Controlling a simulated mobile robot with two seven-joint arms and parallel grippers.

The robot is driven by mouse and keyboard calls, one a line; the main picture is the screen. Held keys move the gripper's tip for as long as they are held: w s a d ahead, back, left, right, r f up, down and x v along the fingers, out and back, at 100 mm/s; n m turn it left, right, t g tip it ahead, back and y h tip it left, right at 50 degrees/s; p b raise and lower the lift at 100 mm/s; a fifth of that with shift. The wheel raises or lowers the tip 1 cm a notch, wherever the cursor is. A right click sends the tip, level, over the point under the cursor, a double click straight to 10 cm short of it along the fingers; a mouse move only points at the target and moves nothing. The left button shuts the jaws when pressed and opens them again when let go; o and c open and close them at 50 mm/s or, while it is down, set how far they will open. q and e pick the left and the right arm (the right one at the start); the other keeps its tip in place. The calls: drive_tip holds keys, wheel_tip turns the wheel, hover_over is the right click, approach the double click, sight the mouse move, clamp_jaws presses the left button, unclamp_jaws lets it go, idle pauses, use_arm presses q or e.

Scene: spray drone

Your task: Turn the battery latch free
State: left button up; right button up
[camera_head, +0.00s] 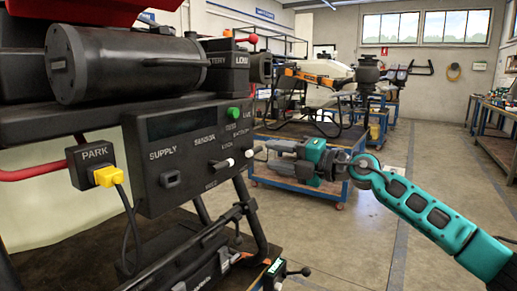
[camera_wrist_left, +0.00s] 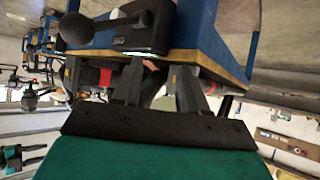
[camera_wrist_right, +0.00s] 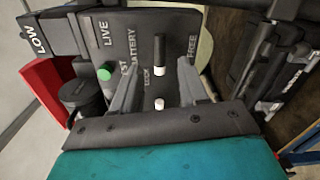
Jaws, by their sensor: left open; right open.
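The black control panel (camera_head: 190,150) fills the left middle of the head view. The battery latch (camera_head: 249,153), a black bar with a white end, sits near the BATTERY, LOCK and FREE labels. It also shows in the right wrist view (camera_wrist_right: 160,54), its white end near LOCK. My right gripper (camera_head: 262,150) is open in front of the panel's right side. In the right wrist view its fingers stand either side of the latch; contact cannot be told. My left gripper (camera_wrist_left: 157,68) is open and empty; the head view does not show it.
A second white-tipped lever (camera_head: 225,163) and a green button (camera_head: 234,113) are close by. A yellow plug (camera_head: 107,176) sits in the PARK socket. A black ball-ended handle (camera_wrist_left: 88,31) is near my left gripper.

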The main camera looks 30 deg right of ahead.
sight(257, 152)
drive_tip(key=shift+x, duration=2.75)
clamp_jaws()
